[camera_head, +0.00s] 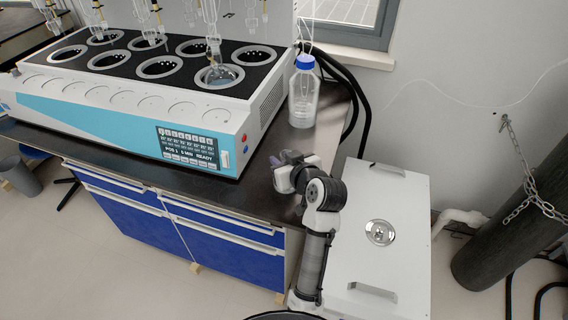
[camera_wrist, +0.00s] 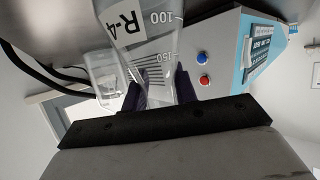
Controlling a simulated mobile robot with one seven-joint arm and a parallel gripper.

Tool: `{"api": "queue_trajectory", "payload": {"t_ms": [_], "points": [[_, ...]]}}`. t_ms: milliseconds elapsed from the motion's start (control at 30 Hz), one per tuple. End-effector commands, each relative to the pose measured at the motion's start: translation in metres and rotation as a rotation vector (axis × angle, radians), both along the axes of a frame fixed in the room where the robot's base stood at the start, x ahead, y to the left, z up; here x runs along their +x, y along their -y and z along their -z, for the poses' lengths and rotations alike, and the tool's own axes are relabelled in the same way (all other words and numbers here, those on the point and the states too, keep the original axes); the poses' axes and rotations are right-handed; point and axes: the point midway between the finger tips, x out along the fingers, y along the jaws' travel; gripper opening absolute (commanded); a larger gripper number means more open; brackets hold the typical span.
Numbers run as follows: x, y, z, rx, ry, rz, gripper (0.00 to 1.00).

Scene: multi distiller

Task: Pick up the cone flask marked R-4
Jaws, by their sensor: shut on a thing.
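The cone flask marked R-4 (camera_wrist: 155,45) is clear glass with a white label and volume marks. It shows in the wrist view, upside down in that picture, and its narrower part lies between my two dark fingers. My gripper (camera_wrist: 160,92) is shut on it. In the head view my gripper (camera_head: 284,161) is over the right front end of the dark bench top (camera_head: 262,190). The flask is hard to make out there; I cannot tell whether its base touches the bench.
A clear bottle with a blue cap (camera_head: 303,92) stands behind my gripper. The white and turquoise multi distiller (camera_head: 120,115), with red and blue buttons, is to the left. A white cabinet (camera_head: 385,210) is to the right, below bench height. Black hoses run behind the bottle.

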Motion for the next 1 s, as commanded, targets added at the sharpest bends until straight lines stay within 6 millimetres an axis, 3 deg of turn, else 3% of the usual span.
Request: {"api": "queue_trajectory", "payload": {"t_ms": [367, 1000], "points": [[0.000, 0.000, -0.023, 0.000, 0.004, -0.001, 0.01], [0.000, 0.000, -0.109, -0.001, 0.006, 0.001, 0.01]]}}
